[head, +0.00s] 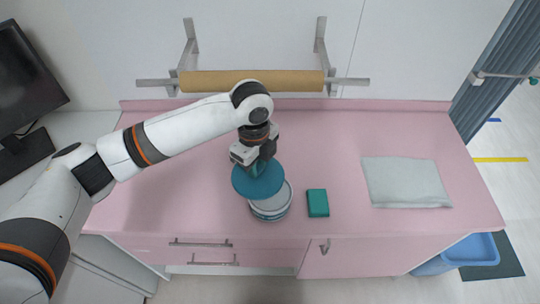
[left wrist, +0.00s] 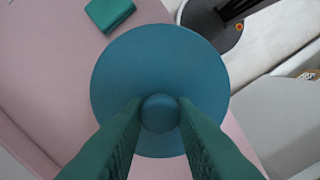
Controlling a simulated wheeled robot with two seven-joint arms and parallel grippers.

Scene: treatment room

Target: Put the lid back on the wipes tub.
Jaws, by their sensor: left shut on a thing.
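The lid (head: 257,181) is a round blue-teal disc with a knob in its middle. My left gripper (head: 258,168) is shut on the lid's knob and holds it. In the left wrist view the lid (left wrist: 158,70) fills the middle, with the knob between the two green fingers of the gripper (left wrist: 160,115). The wipes tub (head: 271,205) is a pale round tub on the pink counter. In the head view the lid overlaps the tub's upper left part and looks offset from it; the tub is hidden in the wrist view. My right gripper is not in view.
A small green box (head: 317,203) lies just right of the tub; it also shows in the wrist view (left wrist: 109,13). A folded pale cloth (head: 406,182) lies on the right of the pink counter (head: 345,135). A paper roll (head: 250,81) hangs on the wall behind. A blue bin (head: 455,254) stands right.

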